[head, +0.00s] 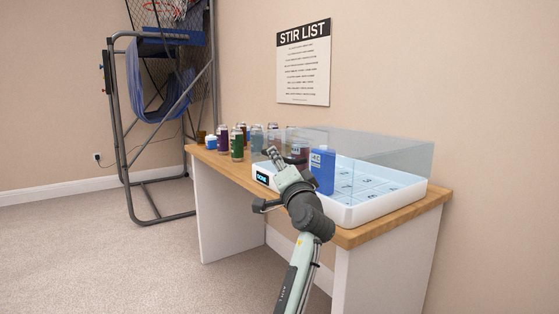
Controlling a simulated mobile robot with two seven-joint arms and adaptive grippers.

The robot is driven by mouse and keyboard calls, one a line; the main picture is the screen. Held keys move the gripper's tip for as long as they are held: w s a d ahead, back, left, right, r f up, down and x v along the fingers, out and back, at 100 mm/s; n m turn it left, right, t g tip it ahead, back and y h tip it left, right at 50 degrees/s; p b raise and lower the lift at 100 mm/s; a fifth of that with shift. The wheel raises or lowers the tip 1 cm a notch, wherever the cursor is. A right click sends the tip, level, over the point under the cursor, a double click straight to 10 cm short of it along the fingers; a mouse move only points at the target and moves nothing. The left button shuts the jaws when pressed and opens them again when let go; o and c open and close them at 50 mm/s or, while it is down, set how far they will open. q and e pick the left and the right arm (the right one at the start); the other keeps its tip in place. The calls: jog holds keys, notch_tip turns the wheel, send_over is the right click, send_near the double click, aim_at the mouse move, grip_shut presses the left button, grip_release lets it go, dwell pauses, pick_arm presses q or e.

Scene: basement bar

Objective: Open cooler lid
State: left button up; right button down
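The cooler is a low white tray (372,211) with a clear, box-shaped lid (402,152) on it. A small dark display (262,176) is on the tray's left front. My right gripper is out of view.
Several cans and a cup (237,145) stand on the left part of the table (213,158), close to my gripper. A basketball arcade frame (125,120) stands on the left. The carpet (130,260) in front is clear. A poster (303,62) hangs above.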

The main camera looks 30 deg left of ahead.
pick_arm(q)
jog(key=shift+x, duration=1.5)
jog(key=shift+c, duration=0.5)
grip_shut()
